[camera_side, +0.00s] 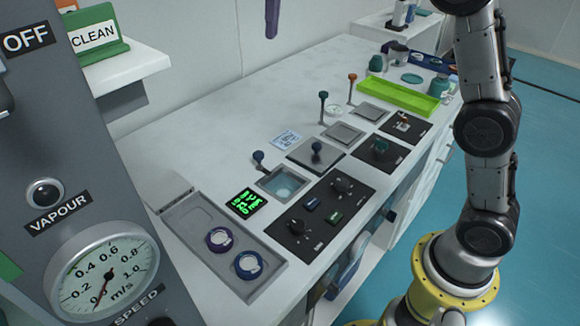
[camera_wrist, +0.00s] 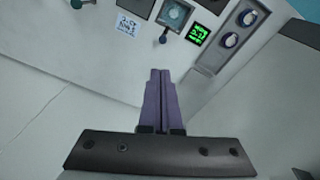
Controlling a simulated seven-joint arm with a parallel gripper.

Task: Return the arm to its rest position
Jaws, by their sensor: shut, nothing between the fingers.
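My gripper (camera_wrist: 160,73) shows in the wrist view as two purple fingers pressed together, with nothing between them. In the side view the purple fingertips of my gripper (camera_side: 271,34) hang down at the top edge, in the air above the white bench (camera_side: 180,125) and near the wall. The fingers touch nothing that I can see. My arm stands upright at the right of the side view on its yellow base. The gripper's body and the upper arm are outside the side view.
The bench holds a grey tray with two round dials (camera_side: 220,239), a green display (camera_side: 246,203), black control panels (camera_side: 320,215), upright levers (camera_side: 322,107) and a lime-green tray (camera_side: 405,97). A grey panel with an airspeed gauge (camera_side: 103,272) fills the left foreground. The air around the fingers looks clear.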

